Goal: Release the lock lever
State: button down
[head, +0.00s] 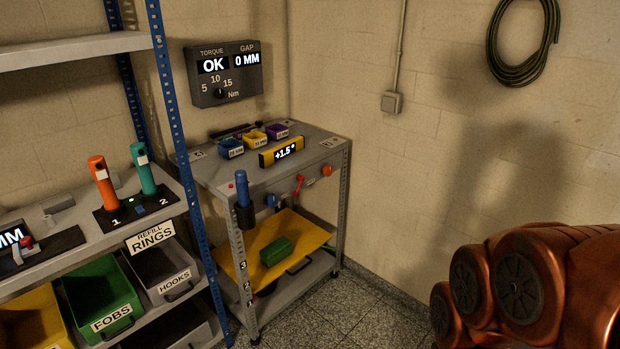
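A small red lever (298,184) sits on the front of the grey metal bench (214,176), between a blue knob (271,200) and an orange knob (326,170). It is tilted, with its upper end to the right. No label on it can be read, so I cannot tell for sure that it is the lock lever. Another small device with a red knob (26,243) stands on the left shelf. My gripper is out of view; only copper-coloured links of my arm show at the lower right, well apart from the bench.
On the bench stand a yellow level display (282,152) reading +1.5° and small coloured bins. A blue-handled tool (242,188) hangs at its front left corner. A yellow lower shelf (292,233) holds a green box (276,251). The floor (362,318) right of the bench is clear.

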aim_at(300, 177)
jog(key=u, duration=0.2)
jog(key=i, duration=0.75)
jog(key=u, duration=0.95)
jog(key=i, duration=0.45)
jog(key=u, duration=0.35)
